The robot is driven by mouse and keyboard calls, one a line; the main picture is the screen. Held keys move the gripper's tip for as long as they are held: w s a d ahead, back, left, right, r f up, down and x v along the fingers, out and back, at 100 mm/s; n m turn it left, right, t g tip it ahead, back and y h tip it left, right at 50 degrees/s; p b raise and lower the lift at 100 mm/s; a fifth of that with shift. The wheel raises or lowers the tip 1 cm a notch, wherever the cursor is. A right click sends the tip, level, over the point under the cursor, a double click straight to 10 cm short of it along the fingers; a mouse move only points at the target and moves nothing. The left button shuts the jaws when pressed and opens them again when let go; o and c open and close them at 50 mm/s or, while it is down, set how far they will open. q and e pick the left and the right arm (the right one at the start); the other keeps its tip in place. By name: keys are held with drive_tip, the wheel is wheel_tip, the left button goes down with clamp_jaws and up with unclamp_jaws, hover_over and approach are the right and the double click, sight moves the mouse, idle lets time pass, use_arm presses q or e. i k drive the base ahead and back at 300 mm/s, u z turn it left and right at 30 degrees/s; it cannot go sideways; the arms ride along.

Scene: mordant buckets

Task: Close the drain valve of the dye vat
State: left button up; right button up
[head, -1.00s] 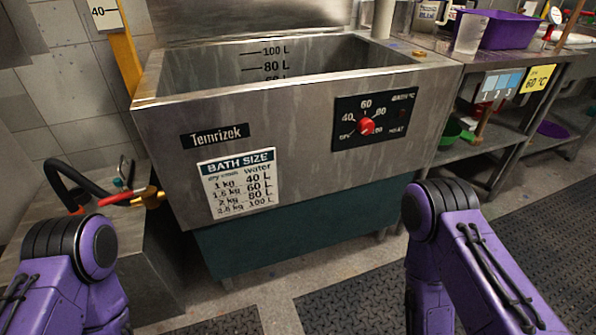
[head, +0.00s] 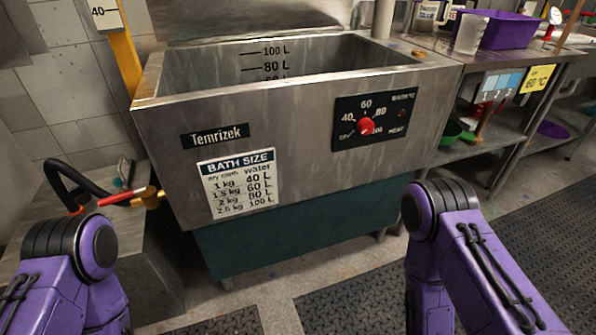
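The dye vat (head: 300,165) is a large steel tank in the middle, with litre marks inside its back wall and a red dial on its front. At its left side is the drain valve (head: 152,198), a brass fitting with a red lever handle (head: 122,197) pointing left, away from the vat wall. My two purple arms show at the bottom left and bottom right. Neither gripper is in view. No part of either arm is seen touching the valve or vat.
A black hose (head: 68,180) with an orange end lies left of the valve, above a grey block (head: 150,265). A steel bench (head: 505,110) at right carries a purple tub (head: 497,28) and a clear jug (head: 470,34). Dark floor mats (head: 500,190) lie in front.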

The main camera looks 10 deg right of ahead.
sight(129, 194)
drive_tip(key=k, duration=0.5)
drive_tip(key=u, duration=1.9)
drive_tip(key=i, duration=1.35)
drive_tip(key=z, duration=2)
